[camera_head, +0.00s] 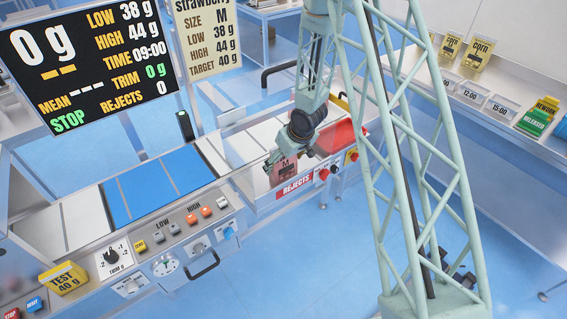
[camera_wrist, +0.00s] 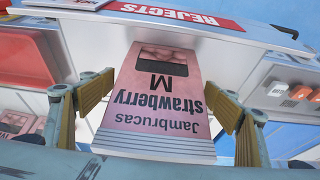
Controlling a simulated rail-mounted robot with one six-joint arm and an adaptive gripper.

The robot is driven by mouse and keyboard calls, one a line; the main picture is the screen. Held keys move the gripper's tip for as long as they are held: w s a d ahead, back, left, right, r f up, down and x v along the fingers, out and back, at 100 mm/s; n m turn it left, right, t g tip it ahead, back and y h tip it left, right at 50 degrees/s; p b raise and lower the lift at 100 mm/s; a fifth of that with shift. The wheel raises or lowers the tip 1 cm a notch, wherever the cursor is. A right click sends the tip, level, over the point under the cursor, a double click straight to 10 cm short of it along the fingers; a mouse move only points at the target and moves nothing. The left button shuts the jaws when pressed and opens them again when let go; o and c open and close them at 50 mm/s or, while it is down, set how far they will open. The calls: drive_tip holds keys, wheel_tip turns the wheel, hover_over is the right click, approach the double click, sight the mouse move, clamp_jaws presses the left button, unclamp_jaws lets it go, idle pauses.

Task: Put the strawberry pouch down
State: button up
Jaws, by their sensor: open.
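My gripper (camera_wrist: 165,92) is open, with one finger on each side of the pouch and a visible gap at each side. In the head view my gripper (camera_head: 286,158) is low over the pouch, and the arm partly hides the area behind it. What lies under the pouch is hidden.
The display (camera_head: 85,62) reads 0 g and STOP. The REJECTS label (camera_head: 295,187) and red reject bin (camera_head: 341,136) are close to my gripper. The blue weigh belt (camera_head: 158,185) is empty. A control panel (camera_head: 150,260) runs along the front. Another pink pouch (camera_wrist: 14,123) shows at the wrist view's left.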

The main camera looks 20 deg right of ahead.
drive_tip(key=shift+r, duration=0.15)
drive_tip(key=p+v, duration=0.3)
drive_tip(key=v, duration=0.9)
idle(0.4)
idle(0.8)
drive_tip(key=s+d+r+m+h, duration=0.1)
drive_tip(key=s+d+r, duration=0.1)
drive_tip(key=r, duration=0.7)
drive_tip(key=s+d+r+h, duration=0.2)
drive_tip(key=d+r, duration=0.1)
drive_tip(key=r, duration=0.6)
drive_tip(key=s+d+r+m, duration=0.1)
drive_tip(key=s+r+m, duration=0.1)
drive_tip(key=s+r, duration=1)
drive_tip(key=s+a+r, duration=0.2)
drive_tip(key=s+r, duration=0.2)
drive_tip(key=s, duration=0.6)
drive_tip(key=s+a+r+m, duration=0.1)
drive_tip(key=s+a+r, duration=0.2)
drive_tip(key=s, duration=0.8)
drive_tip(key=s+a+r+y, duration=0.1)
drive_tip(key=s+a+r, duration=0.2)
drive_tip(key=s+r, duration=0.3)
drive_tip(key=s, duration=0.4)
drive_tip(key=shift+s, duration=0.3)
